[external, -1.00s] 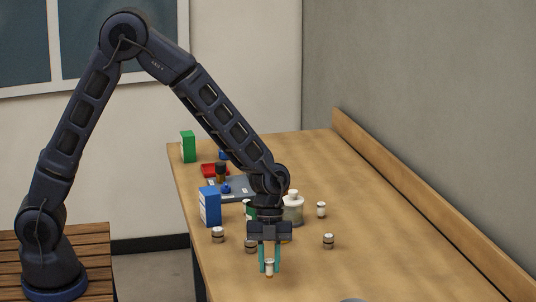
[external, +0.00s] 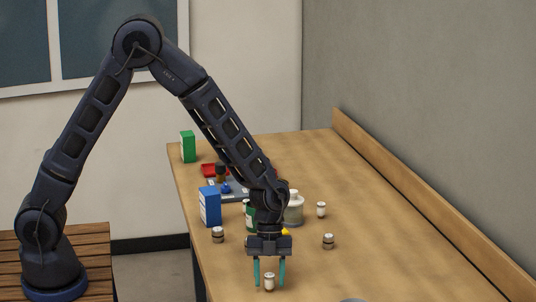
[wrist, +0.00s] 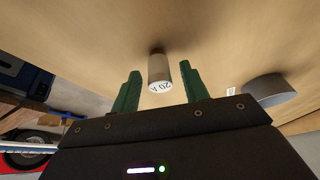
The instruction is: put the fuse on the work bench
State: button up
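A small white fuse with darker end bands (external: 269,282) stands upright on the wooden work bench (external: 375,270), near its front. In the wrist view the fuse (wrist: 160,75) shows its end marked "20 A", with bench wood around it. My gripper (external: 269,284) is open above the bench, with one teal finger on each side of the fuse. In the wrist view my gripper (wrist: 161,88) shows a gap between the fuse and each finger. The fuse is not held.
Similar small cylinders stand left (external: 218,234) and right (external: 328,241), with another farther back (external: 321,209). Behind my gripper are a pale jar (external: 293,210), a green can (external: 249,213) and a blue box (external: 210,207). A grey round object (external: 352,299) lies at the bottom edge.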

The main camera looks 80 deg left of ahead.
jog(key=v, duration=1.2)
jog(key=s+a+r+n+t+y, duration=0.1)
jog(key=s+a+r+n, duration=0.3)
jog(key=s+r, duration=0.5)
jog(key=s+a+r+n+t+y, duration=0.1)
jog(key=s+r+n, duration=0.3)
jog(key=s, duration=0.4)
jog(key=s+a+r+n+t+y, duration=0.1)
jog(key=s+a+r+n+t, duration=0.1)
jog(key=s+n, duration=0.5)
jog(key=s+a+r+n+t+y, duration=0.1)
jog(key=s+a+r+n, duration=0.3)
jog(key=s, duration=0.7)
jog(key=shift+s+r+n+t, duration=0.2)
jog(key=shift+r+n+t, duration=0.2)
jog(key=shift+r+n, duration=0.5)
jog(key=shift+f, duration=0.1)
